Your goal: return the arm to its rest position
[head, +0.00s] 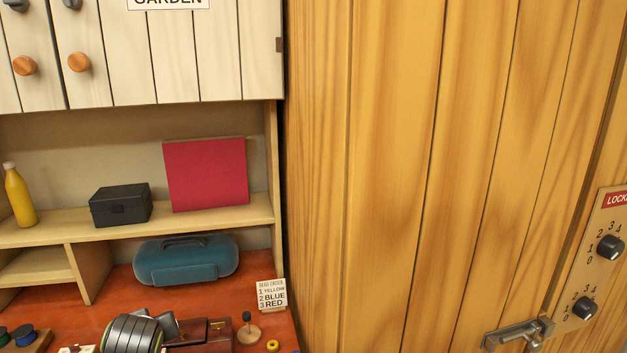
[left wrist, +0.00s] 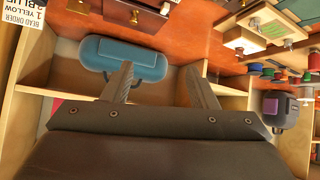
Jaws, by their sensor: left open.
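My left gripper (left wrist: 158,70) shows in the left wrist view with its two dark fingers spread apart and nothing between them. The blue-green case (left wrist: 125,57) on the desk lies behind the fingers in that view. In the head view, a dark ribbed part of my left arm shows at the bottom edge, above the red-brown desk top and in front of the case (head: 187,262). The fingers are hard to make out there. My right gripper is in neither view.
The shelf (head: 140,226) holds a yellow bottle (head: 19,195), black box (head: 120,206) and red panel (head: 206,174). A wooden door with a latch (head: 518,334) fills the right.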

